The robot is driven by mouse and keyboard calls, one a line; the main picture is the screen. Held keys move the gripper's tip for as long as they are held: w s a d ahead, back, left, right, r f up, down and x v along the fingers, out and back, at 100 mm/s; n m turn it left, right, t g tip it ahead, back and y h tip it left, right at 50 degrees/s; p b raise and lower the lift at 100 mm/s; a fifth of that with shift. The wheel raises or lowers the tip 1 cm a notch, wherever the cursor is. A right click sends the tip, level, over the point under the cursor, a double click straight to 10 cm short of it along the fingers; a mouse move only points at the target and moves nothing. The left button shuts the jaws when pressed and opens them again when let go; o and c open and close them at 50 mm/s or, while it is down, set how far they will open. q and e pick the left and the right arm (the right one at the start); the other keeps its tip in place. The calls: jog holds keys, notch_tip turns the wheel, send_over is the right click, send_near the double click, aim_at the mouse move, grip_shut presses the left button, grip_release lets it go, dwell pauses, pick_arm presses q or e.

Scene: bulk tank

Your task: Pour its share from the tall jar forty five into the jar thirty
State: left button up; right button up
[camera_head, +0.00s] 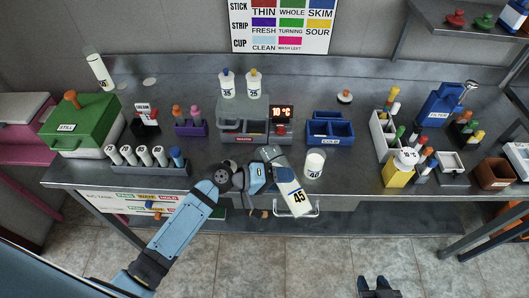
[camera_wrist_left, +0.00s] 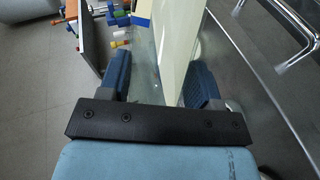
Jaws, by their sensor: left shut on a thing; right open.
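The tall jar forty five (camera_head: 284,178), white with a "45" label, is tilted, its labelled end toward the lower right, over the table's front edge. My left gripper (camera_head: 264,178) is shut on it; the pale jar (camera_wrist_left: 178,40) also shows between the two fingers (camera_wrist_left: 158,85) in the left wrist view. A small white jar marked "40" (camera_head: 314,166) stands upright just right of it. A jar at the back left (camera_head: 100,72) has a label too small to read surely, so I cannot tell which is jar thirty. My right gripper (camera_head: 375,285) is at the bottom edge, open and empty.
Two capped bottles (camera_head: 240,84) stand behind a grey device with a red display (camera_head: 282,112). A blue tray (camera_head: 330,130) sits right of it. A green box (camera_head: 80,125) is at left; a yellow container (camera_head: 397,176) and racks crowd the right. A metal handle (camera_head: 297,213) sticks out in front.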

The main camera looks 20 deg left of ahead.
pick_arm(q)
jog(key=shift+w+a+r+n+h+p, duration=0.2)
jog(key=shift+r+n+p, duration=0.1)
jog(key=shift+r, duration=0.1)
jog(key=shift+w+a+r+n+h+p, duration=0.1)
jog(key=shift+r+n+h+p, duration=0.1)
jog(key=shift+r+n, duration=0.15)
dwell(0.3)
jog(key=shift+w+a+r+n+h+p, duration=0.15)
jog(key=shift+r+n+h+p, duration=0.25)
jog(key=shift+r+n, duration=0.2)
jog(key=shift+w+a+r+n+h+p, duration=0.1)
jog(key=shift+r+n+h+p, duration=0.2)
jog(key=shift+r+n+p, duration=0.2)
dwell(1.7)
